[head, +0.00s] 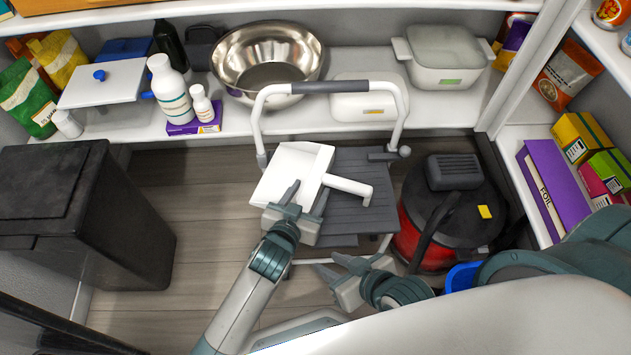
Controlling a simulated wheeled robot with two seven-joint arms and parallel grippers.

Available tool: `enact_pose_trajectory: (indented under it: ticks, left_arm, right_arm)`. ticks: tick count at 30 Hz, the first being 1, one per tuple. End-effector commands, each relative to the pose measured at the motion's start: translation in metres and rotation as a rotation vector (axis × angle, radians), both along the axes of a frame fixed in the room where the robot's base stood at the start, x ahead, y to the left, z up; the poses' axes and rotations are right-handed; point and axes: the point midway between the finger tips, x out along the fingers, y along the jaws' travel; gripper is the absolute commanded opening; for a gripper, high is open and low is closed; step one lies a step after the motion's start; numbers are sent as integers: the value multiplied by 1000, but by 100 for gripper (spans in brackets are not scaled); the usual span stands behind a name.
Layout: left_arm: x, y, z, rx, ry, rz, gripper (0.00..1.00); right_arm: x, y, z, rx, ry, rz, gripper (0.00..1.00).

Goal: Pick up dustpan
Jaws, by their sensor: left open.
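The dustpan (296,166) is white, with a short handle (348,187) pointing right. It lies on the grey step (350,215) of a folding step stool and sticks out past its left side. My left gripper (306,196) is open over the dustpan's near part, its two fingers apart and covering some of the edge. I cannot tell whether the fingers touch it. My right gripper (325,262) is lower, in front of the stool, with its fingers apart; I see nothing between them.
The stool's white rail (262,110) rises behind the dustpan. A red and black vacuum (430,215) stands close at right and a black bin (90,215) at left. Shelves with a steel bowl (270,65) are behind. Wooden floor (205,210) is clear between bin and stool.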

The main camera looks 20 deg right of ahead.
Motion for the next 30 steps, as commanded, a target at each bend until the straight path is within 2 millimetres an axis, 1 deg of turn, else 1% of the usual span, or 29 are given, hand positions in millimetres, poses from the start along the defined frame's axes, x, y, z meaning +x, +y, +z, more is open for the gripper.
enact_pose_trajectory:
  ticks: [7,8,9,11,12,13,15,26,30]
  left_arm:
    - [0,0,0,0,0,0,52]
    - [0,0,0,0,0,0,48]
    - [0,0,0,0,0,0,38]
    - [0,0,0,0,0,0,24]
    - [0,0,0,0,0,0,14]
    - [0,0,0,0,0,0,7]
    - [0,0,1,-1,-1,0,0]
    - [0,0,3,-1,-1,0,0]
    - [0,0,9,0,-1,1,0]
  right_arm:
    - [0,1,0,1,2,-1,31]
    - [0,1,0,1,2,-1,31]
    - [0,1,0,1,2,-1,31]
    - [0,1,0,1,2,-1,31]
    - [0,1,0,0,1,-1,31]
    - [0,1,0,0,1,-1,31]
    - [0,0,0,0,1,-1,31]
    - [-1,-1,2,-7,8,-1,31]
    - [-4,-9,0,-36,44,0,31]
